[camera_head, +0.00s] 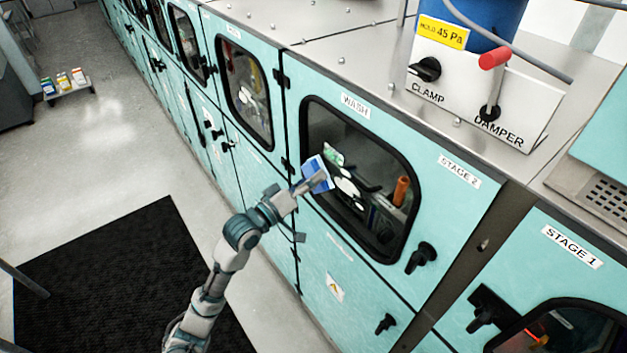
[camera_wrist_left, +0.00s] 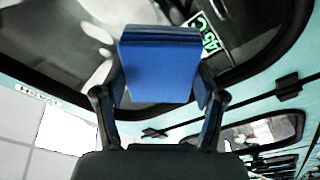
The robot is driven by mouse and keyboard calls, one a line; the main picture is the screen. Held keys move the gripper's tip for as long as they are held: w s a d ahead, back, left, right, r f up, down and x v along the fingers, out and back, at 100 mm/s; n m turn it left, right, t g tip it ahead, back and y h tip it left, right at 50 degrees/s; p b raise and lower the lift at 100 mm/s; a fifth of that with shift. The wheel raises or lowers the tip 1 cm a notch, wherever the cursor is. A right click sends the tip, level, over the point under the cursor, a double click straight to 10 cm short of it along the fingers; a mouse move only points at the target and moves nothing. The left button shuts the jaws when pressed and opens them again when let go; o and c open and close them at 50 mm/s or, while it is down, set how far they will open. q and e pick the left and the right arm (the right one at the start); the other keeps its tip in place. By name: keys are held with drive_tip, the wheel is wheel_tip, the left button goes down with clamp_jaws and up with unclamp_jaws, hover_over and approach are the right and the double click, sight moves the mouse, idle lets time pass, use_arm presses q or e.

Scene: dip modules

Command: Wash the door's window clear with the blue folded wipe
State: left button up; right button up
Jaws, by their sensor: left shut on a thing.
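The door's window (camera_head: 362,180) is dark glass in a black rounded frame on the teal WASH / STAGE 2 door (camera_head: 452,215). White blotchy patches (camera_head: 347,187) show in its left middle part. My left gripper (camera_head: 312,183) is at the window's left edge, shut on the blue folded wipe (camera_head: 317,171). In the left wrist view the wipe (camera_wrist_left: 158,68) sits between both fingers, in front of the glass; whether it touches the glass I cannot tell. White patches (camera_wrist_left: 97,35) and a green-and-white label (camera_wrist_left: 207,34) show around it. My right gripper is not in view.
A black door handle (camera_head: 421,257) sticks out below right of the window. Above are a CLAMP and DAMPER panel (camera_head: 480,90) and a red-tipped lever (camera_head: 494,58). A black mat (camera_head: 125,270) lies on the floor. A low stand with small boxes (camera_head: 66,84) is far left.

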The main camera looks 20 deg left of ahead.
use_arm(q)
drive_tip(key=shift+w+d, duration=0.15)
drive_tip(key=shift+d, duration=0.3)
drive_tip(key=shift+w+d, duration=0.3)
drive_tip(key=shift+d, duration=0.1)
drive_tip(key=shift+w+a+p, duration=0.1)
drive_tip(key=shift+a+p, duration=0.1)
drive_tip(key=shift+p, duration=0.15)
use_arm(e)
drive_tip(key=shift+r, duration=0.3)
